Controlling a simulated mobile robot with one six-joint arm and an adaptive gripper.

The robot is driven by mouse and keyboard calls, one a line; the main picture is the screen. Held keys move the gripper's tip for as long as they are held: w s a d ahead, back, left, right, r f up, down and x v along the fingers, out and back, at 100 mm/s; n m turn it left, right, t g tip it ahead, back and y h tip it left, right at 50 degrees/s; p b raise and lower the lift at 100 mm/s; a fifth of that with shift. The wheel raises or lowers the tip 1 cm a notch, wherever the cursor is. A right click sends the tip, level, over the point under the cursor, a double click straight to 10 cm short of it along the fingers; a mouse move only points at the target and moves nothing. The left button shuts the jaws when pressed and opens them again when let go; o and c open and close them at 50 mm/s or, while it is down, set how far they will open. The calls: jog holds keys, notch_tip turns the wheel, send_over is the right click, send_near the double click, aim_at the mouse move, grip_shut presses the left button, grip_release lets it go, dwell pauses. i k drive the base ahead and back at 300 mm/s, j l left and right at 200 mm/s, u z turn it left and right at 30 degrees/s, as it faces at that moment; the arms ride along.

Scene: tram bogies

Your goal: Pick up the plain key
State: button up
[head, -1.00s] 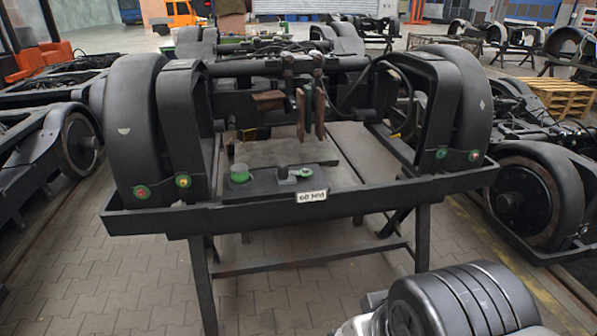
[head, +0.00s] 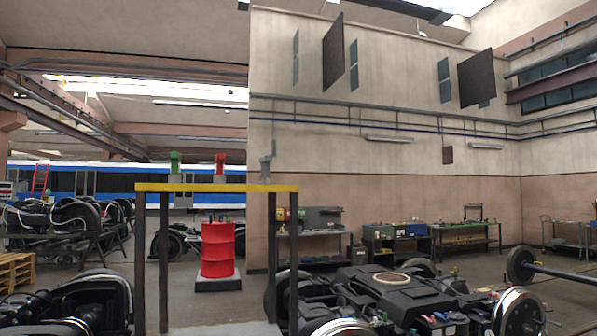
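I cannot surely pick out the plain key. A stand with a yellow top edge (head: 216,188) is left of centre in the head view. Three small upright items are at its top: a green one (head: 175,163), a red one (head: 221,163) and an unpainted grey one (head: 267,162). They are too small to tell whether any of them is a key. The stand's top surface is seen nearly edge-on, so anything lying flat there is hidden. My gripper is not in view.
A red drum (head: 217,249) stands behind the stand's legs. A dark bogie (head: 375,290) fills the lower middle, and a wheelset (head: 555,270) lies at the right. Workbenches (head: 465,235) line the back wall. Some open floor shows between the bogie and the benches.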

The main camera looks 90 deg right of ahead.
aim_at(265, 178)
jog(key=z, duration=2.85)
